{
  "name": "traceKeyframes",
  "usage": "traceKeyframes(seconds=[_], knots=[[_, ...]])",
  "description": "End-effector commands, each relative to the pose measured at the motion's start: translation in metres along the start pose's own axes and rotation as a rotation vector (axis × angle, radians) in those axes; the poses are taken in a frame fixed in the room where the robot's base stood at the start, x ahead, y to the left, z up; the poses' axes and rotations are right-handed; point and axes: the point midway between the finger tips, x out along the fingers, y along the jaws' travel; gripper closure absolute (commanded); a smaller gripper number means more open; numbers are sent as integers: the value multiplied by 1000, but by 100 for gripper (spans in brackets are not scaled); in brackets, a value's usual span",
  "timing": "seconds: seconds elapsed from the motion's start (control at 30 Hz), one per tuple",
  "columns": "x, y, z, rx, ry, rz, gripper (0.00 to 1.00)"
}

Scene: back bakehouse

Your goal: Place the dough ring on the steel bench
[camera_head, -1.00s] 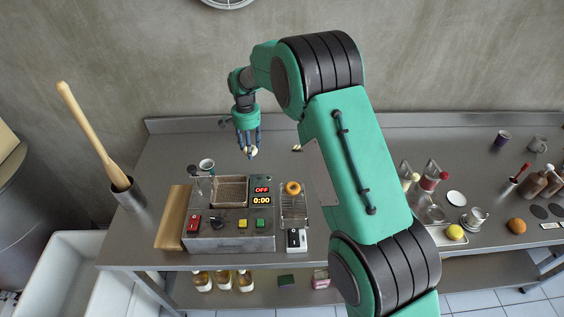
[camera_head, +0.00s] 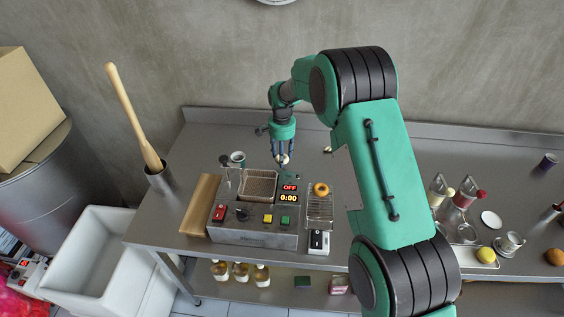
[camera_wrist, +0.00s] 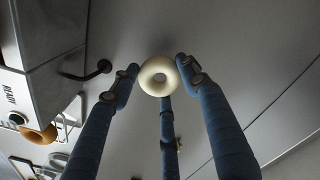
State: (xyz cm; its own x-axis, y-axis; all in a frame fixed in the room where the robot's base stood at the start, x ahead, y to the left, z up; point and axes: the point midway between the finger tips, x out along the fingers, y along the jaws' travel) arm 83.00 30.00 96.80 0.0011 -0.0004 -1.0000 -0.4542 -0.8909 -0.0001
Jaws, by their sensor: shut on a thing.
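The pale dough ring (camera_head: 286,160) is between the fingertips of my gripper (camera_head: 284,156), above the rear part of the steel bench (camera_head: 205,130), behind the fryer. The bare grey bench top (camera_wrist: 235,45) lies beyond the ring. I cannot tell how large the gap between ring and bench is.
The fryer (camera_head: 255,238) with its basket (camera_head: 258,186) stands just in front of my gripper. A browned ring (camera_head: 321,189) lies on the wire rack (camera_head: 320,212). A cup (camera_head: 237,158) stands left. A small pale thing (camera_head: 328,150) is partly hidden by my arm. Bench left of my gripper is clear.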

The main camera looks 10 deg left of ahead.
Motion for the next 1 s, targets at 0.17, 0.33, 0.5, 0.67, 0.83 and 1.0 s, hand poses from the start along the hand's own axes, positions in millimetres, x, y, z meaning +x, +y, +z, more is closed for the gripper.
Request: traceKeyframes(seconds=[0.17, 0.33, 0.5, 0.67, 0.83, 1.0], knots=[[22, 1, 1, 0, -2, 2, 69], [32, 0, 0, 0, 0, 0, 69], [33, 0, 0, 0, 0, 0, 69], [34, 0, 0, 0, -1, 1, 69], [36, 0, 0, 0, -1, 1, 41], [35, 0, 0, 0, -1, 1, 36]])
